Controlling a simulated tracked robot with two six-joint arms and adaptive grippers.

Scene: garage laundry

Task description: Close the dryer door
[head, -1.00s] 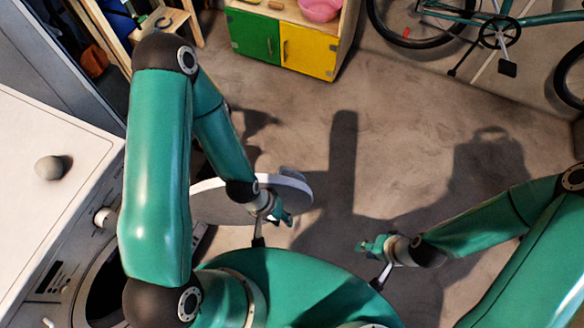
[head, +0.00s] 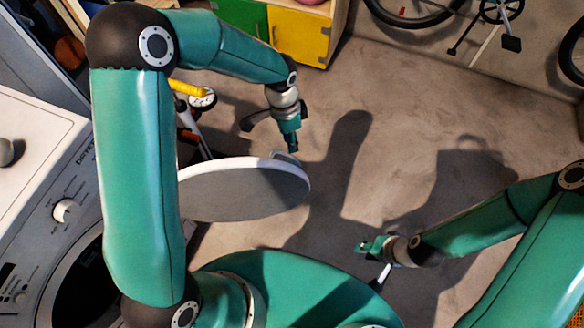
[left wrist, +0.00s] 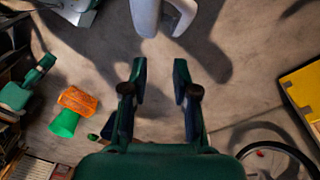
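The dryer (head: 35,225) stands at the left, its round opening partly hidden by my left arm. Its round door (head: 240,190), grey with a white rim, stands swung out, wide open. My left gripper (head: 291,142) is just beyond the door's far upper edge, close to a small latch-like piece on the rim; whether they touch is unclear. In the left wrist view the fingers (left wrist: 160,78) are spread and empty, with a white edge of the door (left wrist: 145,15) ahead of them. My right gripper (head: 370,248) hangs over the floor, away from the door; its finger gap is too small to judge.
A green and yellow cabinet (head: 300,38) stands at the back, with a bicycle (head: 490,15) at the back right. An orange and green item (left wrist: 76,102) lies on the floor in the left wrist view. The floor right of the door is clear.

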